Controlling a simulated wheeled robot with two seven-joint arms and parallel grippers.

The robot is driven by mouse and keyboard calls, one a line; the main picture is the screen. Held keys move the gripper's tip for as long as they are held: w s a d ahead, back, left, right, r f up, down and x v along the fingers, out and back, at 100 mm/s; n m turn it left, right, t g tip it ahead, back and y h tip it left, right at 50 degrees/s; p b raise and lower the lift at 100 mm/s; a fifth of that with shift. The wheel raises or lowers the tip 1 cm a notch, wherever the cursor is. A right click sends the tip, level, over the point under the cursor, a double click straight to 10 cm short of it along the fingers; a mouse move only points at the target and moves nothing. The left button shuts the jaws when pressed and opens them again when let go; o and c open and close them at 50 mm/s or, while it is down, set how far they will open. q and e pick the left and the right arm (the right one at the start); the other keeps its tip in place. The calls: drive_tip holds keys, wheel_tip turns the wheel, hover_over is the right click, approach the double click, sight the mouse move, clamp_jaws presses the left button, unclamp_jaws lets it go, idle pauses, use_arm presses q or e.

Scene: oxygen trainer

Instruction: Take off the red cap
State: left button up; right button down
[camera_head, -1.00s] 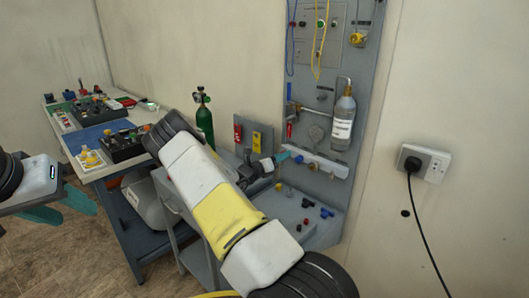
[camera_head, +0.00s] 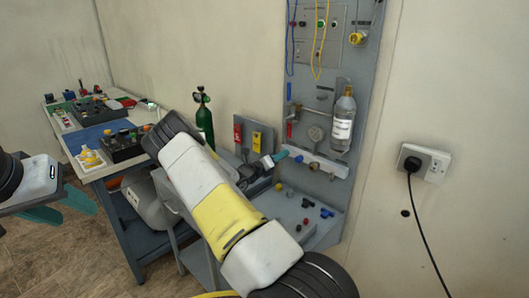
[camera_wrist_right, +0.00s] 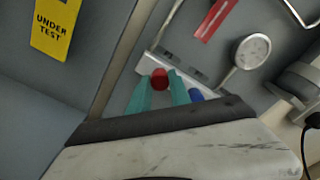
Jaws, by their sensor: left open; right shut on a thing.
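The red cap (camera_wrist_right: 159,78) sits between the teal fingertips of my right gripper (camera_wrist_right: 160,86) in the right wrist view. The right gripper is shut on it. The cap is in front of the left end of a pale manifold bar (camera_wrist_right: 192,71); I cannot tell whether it still touches the bar. In the head view my right gripper (camera_head: 281,156) is at the left end of the bar (camera_head: 325,166), and the cap cannot be made out there. My left gripper (camera_head: 68,207) is open and empty at the far left, away from the panel.
A blue fitting (camera_wrist_right: 195,95) is close beside the right finger. A round gauge (camera_wrist_right: 253,51) and a yellow "UNDER TEST" tag (camera_wrist_right: 57,26) are nearby. A grey bottle (camera_head: 343,122) hangs on the panel. A green cylinder (camera_head: 204,122) stands behind my right arm. A workbench (camera_head: 105,170) is at left.

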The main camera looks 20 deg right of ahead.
drive_tip(key=shift+n, duration=0.4)
drive_tip(key=shift+a, duration=0.1)
drive_tip(key=shift+v, duration=2)
drive_tip(key=shift+s, duration=0.1)
